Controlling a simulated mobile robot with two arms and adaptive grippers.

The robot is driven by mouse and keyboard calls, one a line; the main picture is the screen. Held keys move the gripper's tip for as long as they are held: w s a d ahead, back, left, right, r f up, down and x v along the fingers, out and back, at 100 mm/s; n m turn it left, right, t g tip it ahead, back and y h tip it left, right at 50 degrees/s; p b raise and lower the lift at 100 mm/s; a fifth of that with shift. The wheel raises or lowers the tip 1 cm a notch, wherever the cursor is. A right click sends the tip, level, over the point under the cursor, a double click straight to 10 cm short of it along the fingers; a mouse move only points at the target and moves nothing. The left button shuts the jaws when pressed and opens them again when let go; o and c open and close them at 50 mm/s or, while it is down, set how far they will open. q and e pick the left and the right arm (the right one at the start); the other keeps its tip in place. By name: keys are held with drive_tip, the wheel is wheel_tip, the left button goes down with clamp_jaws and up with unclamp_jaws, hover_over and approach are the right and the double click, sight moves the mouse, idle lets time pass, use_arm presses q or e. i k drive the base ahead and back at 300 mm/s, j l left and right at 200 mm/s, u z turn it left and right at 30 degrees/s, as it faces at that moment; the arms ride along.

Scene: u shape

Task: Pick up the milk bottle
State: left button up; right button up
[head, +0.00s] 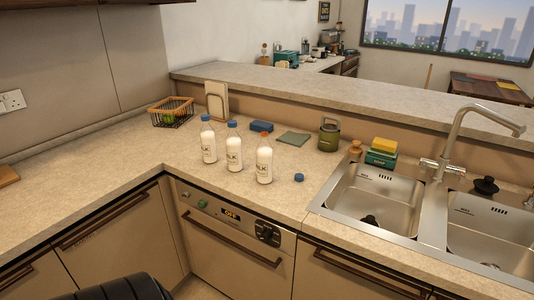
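Three white milk bottles stand upright on the counter in the middle of the head view. The left milk bottle (208,143) and the middle milk bottle (233,151) have blue caps. A loose blue cap (299,177) lies on the counter to the right of the right bottle. Neither of my grippers is in view. A dark rounded shape at the bottom edge is partly cut off, and I cannot tell what it is.
The counter (120,152) bends around a corner. Behind the bottles are a wire basket (172,112), a board (216,101), a blue sponge (261,126) and a green cloth (294,139). A green canister (329,135) and a sink (368,198) with a tall faucet (457,135) are right. A raised ledge (350,96) runs behind.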

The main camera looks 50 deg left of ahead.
sight(265, 151)
drive_tip(key=u, duration=1.65)
